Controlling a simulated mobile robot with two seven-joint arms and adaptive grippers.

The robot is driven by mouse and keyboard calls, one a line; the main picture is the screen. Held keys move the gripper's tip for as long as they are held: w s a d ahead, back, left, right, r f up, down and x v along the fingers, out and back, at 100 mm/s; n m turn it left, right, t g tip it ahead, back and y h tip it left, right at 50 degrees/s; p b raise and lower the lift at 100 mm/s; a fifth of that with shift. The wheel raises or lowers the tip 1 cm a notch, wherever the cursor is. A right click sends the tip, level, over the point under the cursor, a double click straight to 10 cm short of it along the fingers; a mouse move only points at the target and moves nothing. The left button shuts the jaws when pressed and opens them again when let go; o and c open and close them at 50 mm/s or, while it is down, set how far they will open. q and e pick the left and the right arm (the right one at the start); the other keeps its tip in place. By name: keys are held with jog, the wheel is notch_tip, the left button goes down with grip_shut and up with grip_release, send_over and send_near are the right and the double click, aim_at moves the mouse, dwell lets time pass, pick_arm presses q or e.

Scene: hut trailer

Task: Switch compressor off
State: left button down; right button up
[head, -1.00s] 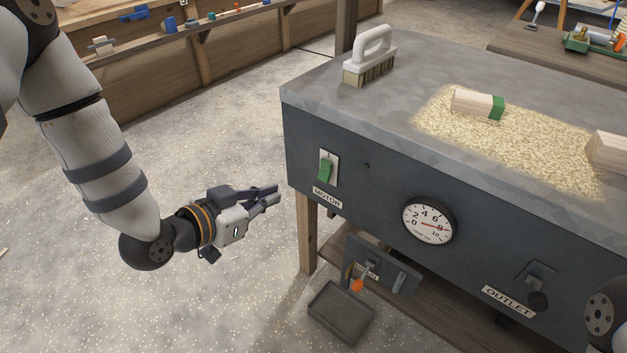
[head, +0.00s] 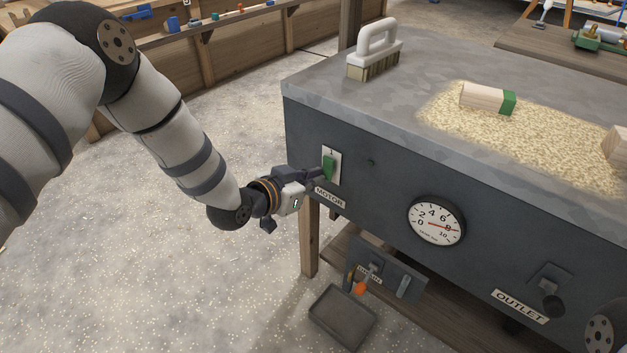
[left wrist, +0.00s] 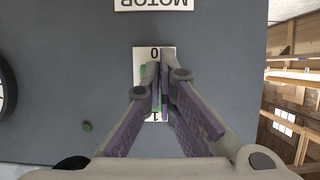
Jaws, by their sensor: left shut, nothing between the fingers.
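The green motor switch (head: 329,167) sits on a white plate at the upper left of the dark grey cabinet front (head: 385,196), above the MOTOR label (head: 330,197). My left gripper (head: 320,174) is shut and empty, with its tips at the switch. In the left wrist view, turned upside down, the gripper tips (left wrist: 160,68) lie over the switch plate (left wrist: 140,75), near its "0" mark, and the "1" is at the other end. The fingers hide most of the green rocker (left wrist: 154,97). I cannot tell whether they touch it. My right gripper is out of view.
A round gauge (head: 436,221), needle near 8, and an OUTLET knob (head: 553,304) are on the same front. A drain panel (head: 388,268) and a dark tray (head: 342,318) are below. A brush (head: 375,50) and a wood block (head: 485,97) lie on top.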

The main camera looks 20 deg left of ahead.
pick_arm(q)
jog(key=shift+w+d+r+t, duration=0.2)
jog(key=shift+w+r+t, duration=0.25)
jog(key=shift+r+t, duration=0.3)
jog(key=shift+f, duration=0.1)
dwell(0.4)
